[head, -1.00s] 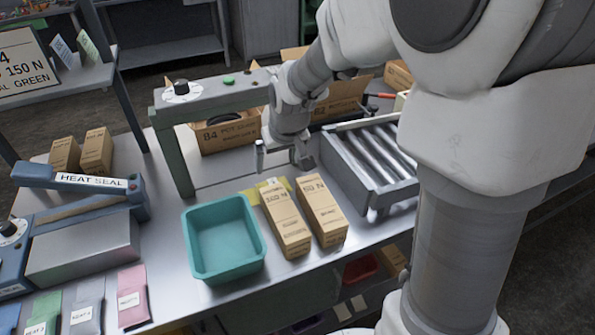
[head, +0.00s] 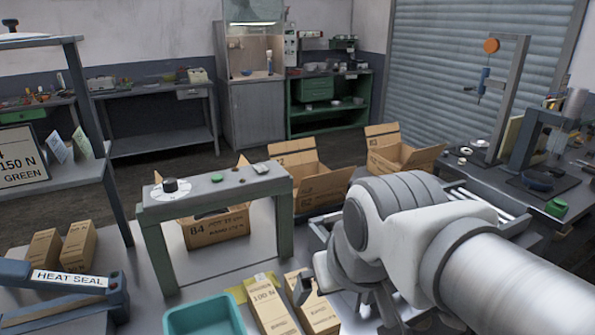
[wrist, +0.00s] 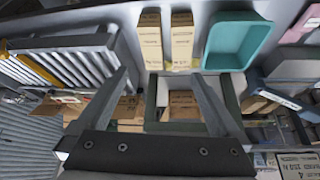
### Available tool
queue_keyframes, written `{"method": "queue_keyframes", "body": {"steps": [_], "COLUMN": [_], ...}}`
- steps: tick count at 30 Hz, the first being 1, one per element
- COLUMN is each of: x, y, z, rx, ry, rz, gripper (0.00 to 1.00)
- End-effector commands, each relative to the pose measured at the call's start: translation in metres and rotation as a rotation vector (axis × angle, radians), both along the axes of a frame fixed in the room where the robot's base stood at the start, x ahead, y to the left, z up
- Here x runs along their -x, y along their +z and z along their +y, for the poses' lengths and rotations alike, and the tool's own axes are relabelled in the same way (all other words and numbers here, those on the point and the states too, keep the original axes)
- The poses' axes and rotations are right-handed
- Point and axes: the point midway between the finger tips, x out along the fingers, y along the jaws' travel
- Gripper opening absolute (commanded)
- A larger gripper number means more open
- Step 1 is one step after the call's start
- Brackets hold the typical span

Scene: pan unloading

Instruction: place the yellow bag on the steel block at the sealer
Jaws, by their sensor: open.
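The yellow bag (head: 238,292) lies on the bench behind the upright cartons, mostly hidden by them in the head view.
A teal tub (head: 205,312) stands between sealer and cartons (head: 268,305). A green-grey frame (head: 215,193) spans the bench, with an open box (head: 215,230) behind it. A roller rack (wrist: 85,62) stands beside the cartons. Two cartons (head: 78,247) stand at left.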

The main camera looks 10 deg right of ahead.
Motion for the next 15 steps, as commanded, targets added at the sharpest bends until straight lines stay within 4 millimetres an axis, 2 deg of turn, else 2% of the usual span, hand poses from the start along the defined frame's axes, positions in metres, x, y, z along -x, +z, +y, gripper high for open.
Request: {"method": "queue_keyframes", "body": {"steps": [3, 8, 11, 15], "x": [0.014, 0.017, 0.007, -0.020], "y": [0.000, 0.000, 0.002, 0.002], "z": [-0.002, -0.002, 0.002, 0.010], "rx": [-0.006, -0.015, -0.034, -0.072], "ry": [-0.011, -0.008, 0.010, 0.051], "rz": [-0.007, -0.004, 0.005, 0.025], "gripper": [1.00, 1.00, 1.00, 1.00]}}
